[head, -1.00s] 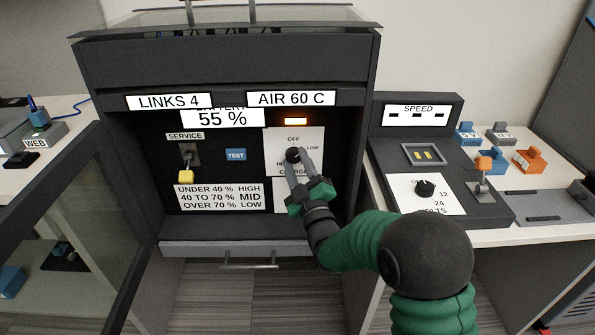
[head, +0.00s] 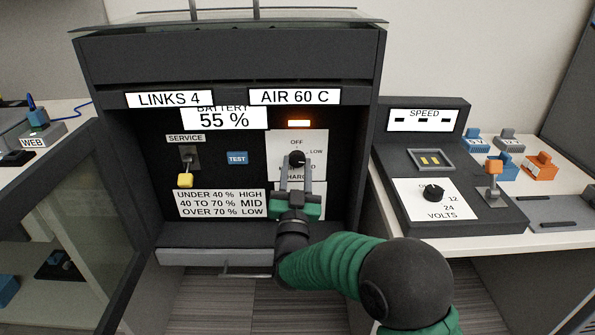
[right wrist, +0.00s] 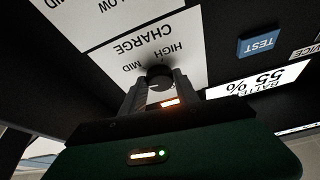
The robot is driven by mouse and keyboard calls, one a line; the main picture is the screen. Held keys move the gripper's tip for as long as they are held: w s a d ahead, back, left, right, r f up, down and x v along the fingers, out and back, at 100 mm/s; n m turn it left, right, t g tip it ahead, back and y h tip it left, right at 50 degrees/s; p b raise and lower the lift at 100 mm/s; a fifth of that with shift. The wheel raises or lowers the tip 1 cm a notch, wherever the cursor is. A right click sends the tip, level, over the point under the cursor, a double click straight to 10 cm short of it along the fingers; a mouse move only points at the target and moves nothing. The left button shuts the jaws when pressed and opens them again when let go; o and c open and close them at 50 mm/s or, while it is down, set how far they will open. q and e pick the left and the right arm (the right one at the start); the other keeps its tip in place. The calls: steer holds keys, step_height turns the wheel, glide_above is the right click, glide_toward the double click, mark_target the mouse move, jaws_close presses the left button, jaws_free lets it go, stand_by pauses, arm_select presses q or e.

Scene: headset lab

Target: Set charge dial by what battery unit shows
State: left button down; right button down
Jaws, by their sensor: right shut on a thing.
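The charge dial (head: 296,158) is a round black knob on a white plate marked OFF, LOW and CHARGE; my fingers cover part of the lettering. In the right wrist view the knob (right wrist: 160,76) sits between my fingertips, with HIGH and MID on the plate beside it. I cannot tell which mark it points to. My right gripper (head: 295,172) is shut on the dial from below. The battery display (head: 224,118) reads 55 %. The rule card (head: 219,204) reads under 40 % HIGH, 40 to 70 % MID, over 70 % LOW.
An orange lamp (head: 299,123) glows above the dial. A blue TEST button (head: 237,158) and a yellow-tipped SERVICE lever (head: 186,180) are to the left. An open glass door (head: 75,240) stands at left. A SPEED panel with a volts dial (head: 433,192) is at right.

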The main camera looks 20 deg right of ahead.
steer(key=shift+a+f+m+g+h, duration=0.15)
steer(key=shift+m+h, duration=0.1)
steer(key=shift+m, duration=0.45)
steer(key=shift+f+m+g+h, duration=0.15)
steer(key=shift+m+h, duration=0.1)
steer(key=shift+m, duration=0.45)
steer(key=shift+r, duration=0.1)
steer(key=c, duration=1)
jaws_free()
steer(key=shift+w, duration=0.1)
steer(key=shift+o, duration=0.4)
steer(key=shift+r, duration=0.15)
steer(key=shift+m, duration=0.3)
